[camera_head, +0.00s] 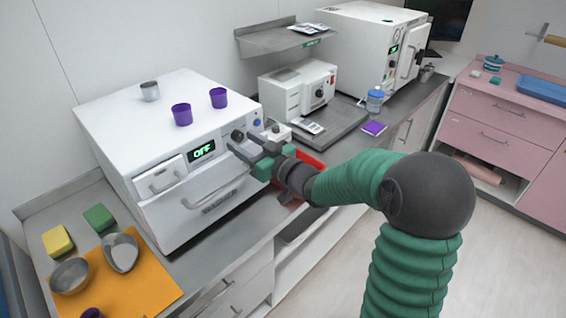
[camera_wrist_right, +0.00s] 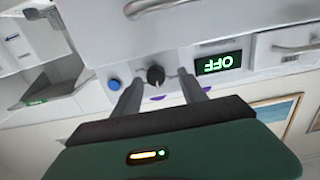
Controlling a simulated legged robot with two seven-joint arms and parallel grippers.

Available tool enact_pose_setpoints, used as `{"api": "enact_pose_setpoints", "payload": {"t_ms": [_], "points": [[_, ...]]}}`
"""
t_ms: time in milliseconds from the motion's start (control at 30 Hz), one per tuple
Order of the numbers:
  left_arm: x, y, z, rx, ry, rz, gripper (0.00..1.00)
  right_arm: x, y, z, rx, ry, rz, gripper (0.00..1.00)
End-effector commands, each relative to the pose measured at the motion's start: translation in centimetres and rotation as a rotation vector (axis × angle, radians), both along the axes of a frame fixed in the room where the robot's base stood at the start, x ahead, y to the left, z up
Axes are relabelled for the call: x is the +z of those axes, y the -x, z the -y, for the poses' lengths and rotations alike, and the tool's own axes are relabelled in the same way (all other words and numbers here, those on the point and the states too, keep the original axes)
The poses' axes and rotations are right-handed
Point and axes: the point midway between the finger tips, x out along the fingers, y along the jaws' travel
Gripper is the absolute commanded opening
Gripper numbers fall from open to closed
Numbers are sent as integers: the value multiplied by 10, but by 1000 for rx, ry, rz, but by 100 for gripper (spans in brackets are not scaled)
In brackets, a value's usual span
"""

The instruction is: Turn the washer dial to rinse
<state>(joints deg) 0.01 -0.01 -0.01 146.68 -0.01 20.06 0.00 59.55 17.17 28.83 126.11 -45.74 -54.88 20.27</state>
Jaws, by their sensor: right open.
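The washer (camera_head: 165,150) is a white box on the counter at left, with a green display (camera_head: 202,151) reading OFF. Its black dial (camera_head: 238,136) sits on the front panel, right of the display. My right gripper (camera_head: 240,142) is open in front of the panel at the dial. In the right wrist view, where the panel appears upside down, the dial (camera_wrist_right: 156,77) shows between the two fingertips. I cannot tell whether either finger touches it. A blue button (camera_wrist_right: 114,84) is beside the dial. My left gripper is not in view.
Two purple cups (camera_head: 182,115) and a metal cup (camera_head: 150,91) stand on the washer. A handle (camera_head: 215,192) juts from its front below the panel. A red tray (camera_head: 311,158) lies beside the washer, partly behind my gripper. An orange mat (camera_head: 150,275) with bowls is at front left.

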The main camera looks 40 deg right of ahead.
Motion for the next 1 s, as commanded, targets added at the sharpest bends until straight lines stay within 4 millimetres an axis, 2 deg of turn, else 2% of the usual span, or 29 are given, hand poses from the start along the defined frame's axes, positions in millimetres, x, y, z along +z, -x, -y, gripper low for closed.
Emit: {"api": "enact_pose_setpoints", "payload": {"t_ms": [300,1000], "points": [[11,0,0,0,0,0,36,3,33,3,-2,2,2,49],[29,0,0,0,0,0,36,2,91,8,-2,1,1,49]]}}
